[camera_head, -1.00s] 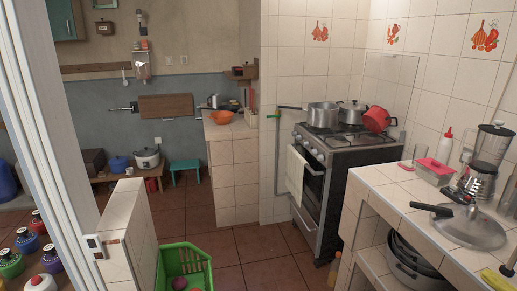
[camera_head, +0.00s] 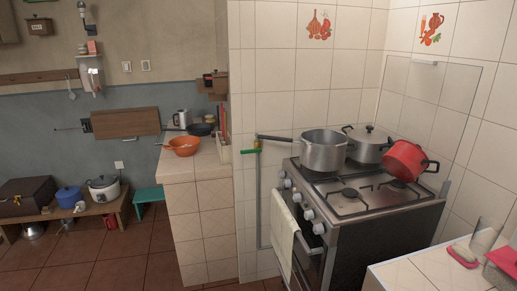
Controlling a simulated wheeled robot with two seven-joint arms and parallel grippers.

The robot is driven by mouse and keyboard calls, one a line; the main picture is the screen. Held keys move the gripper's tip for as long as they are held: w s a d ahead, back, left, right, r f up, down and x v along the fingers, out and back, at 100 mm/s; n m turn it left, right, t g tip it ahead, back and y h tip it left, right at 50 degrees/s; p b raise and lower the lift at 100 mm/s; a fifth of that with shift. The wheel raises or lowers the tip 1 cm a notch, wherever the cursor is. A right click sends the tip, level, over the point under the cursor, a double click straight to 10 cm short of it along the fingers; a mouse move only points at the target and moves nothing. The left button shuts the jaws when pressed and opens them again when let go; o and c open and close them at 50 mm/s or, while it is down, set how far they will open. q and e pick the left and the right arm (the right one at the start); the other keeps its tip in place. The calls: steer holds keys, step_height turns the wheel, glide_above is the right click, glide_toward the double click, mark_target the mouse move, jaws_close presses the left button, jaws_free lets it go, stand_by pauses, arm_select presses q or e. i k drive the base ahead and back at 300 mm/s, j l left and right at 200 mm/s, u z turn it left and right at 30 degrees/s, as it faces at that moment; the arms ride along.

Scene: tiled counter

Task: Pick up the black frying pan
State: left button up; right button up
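A dark, shallow pan (camera_head: 201,129), which looks like the black frying pan, sits at the back of the tiled counter (camera_head: 198,178) in the middle left. It is small and distant, and its handle seems to point left. The orange bowl in front partly overlaps its area. Neither of my grippers is in view.
An orange bowl (camera_head: 184,146) and a metal jug (camera_head: 182,118) stand near the pan. The stove (camera_head: 365,235) at right holds a grey saucepan (camera_head: 323,150), a lidded pot (camera_head: 367,144) and a tilted red pot (camera_head: 405,160). Open tiled floor (camera_head: 115,258) lies at left.

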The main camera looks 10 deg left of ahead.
mark_target(199, 129)
steer(key=i+j+u, duration=0.2)
steer(key=i+u, duration=0.2)
steer(key=i, duration=0.5)
steer(key=i+l+u, duration=0.1)
steer(key=i+u, duration=0.35)
steer(key=i, duration=0.45)
steer(key=i+j+z, duration=0.6)
steer(key=i+j, duration=0.2)
steer(key=i+j+z, duration=0.25)
steer(key=j, duration=0.35)
steer(key=i, duration=0.05)
